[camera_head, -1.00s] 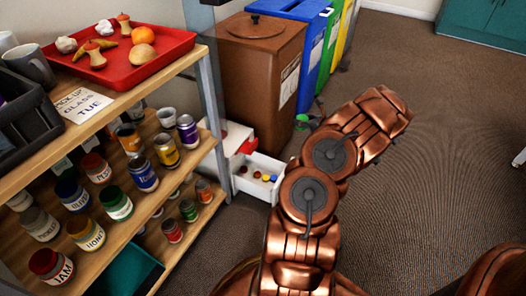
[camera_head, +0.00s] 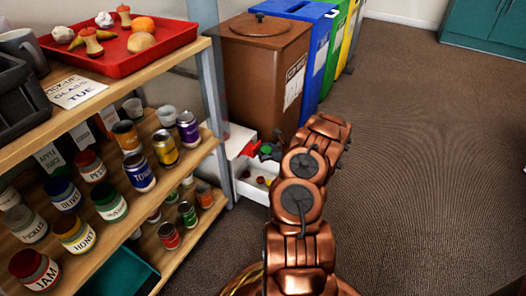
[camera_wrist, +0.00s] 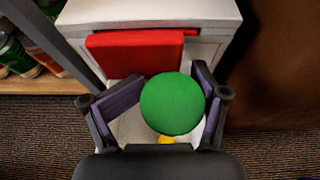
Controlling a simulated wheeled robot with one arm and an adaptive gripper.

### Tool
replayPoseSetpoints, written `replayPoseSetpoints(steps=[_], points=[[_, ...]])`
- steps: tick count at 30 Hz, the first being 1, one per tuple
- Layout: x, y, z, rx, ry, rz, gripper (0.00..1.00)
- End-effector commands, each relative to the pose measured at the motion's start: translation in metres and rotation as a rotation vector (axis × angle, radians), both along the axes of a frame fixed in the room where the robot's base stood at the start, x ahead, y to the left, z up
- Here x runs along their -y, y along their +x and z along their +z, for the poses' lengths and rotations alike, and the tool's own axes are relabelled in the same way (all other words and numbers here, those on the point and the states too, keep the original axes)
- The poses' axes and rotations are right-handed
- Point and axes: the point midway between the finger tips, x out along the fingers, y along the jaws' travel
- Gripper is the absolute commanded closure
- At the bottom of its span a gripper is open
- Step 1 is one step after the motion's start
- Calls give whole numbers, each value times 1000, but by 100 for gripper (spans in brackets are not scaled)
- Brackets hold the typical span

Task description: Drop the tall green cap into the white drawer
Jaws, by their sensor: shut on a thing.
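The green cap (camera_wrist: 172,104) shows as a round green top between the fingers of my gripper (camera_wrist: 160,106) in the wrist view. My gripper is shut on it. In the head view the green cap (camera_head: 266,149) is a small green spot at my dark gripper (camera_head: 269,153), above the open white drawer (camera_head: 252,190). In the wrist view the white drawer (camera_wrist: 132,128) lies beneath the cap, which hides part of its inside. A yellow piece (camera_wrist: 166,140) shows in it. The cap's height is hidden from above.
A red drawer (camera_wrist: 135,55) sticks out of the white cabinet (camera_wrist: 150,12) just beyond the cap. A brown bin (camera_head: 262,75) stands right behind the drawers. The shelf (camera_head: 190,160) with jars and cans is close on the left. The carpet at right is clear.

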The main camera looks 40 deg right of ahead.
Motion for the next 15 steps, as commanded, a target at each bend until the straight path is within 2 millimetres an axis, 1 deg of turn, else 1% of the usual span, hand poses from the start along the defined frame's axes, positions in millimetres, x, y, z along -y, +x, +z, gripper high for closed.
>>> replayPoseSetpoints(steps=[6, 7, 9, 10, 15], points=[[2, -2, -22, -2, 0, -4, 57], [2, -2, -25, -2, 1, -5, 59], [4, -4, -33, -4, 1, -7, 70], [4, -4, -37, -3, 1, -8, 72], [6, -5, -52, -3, 0, -11, 75]])
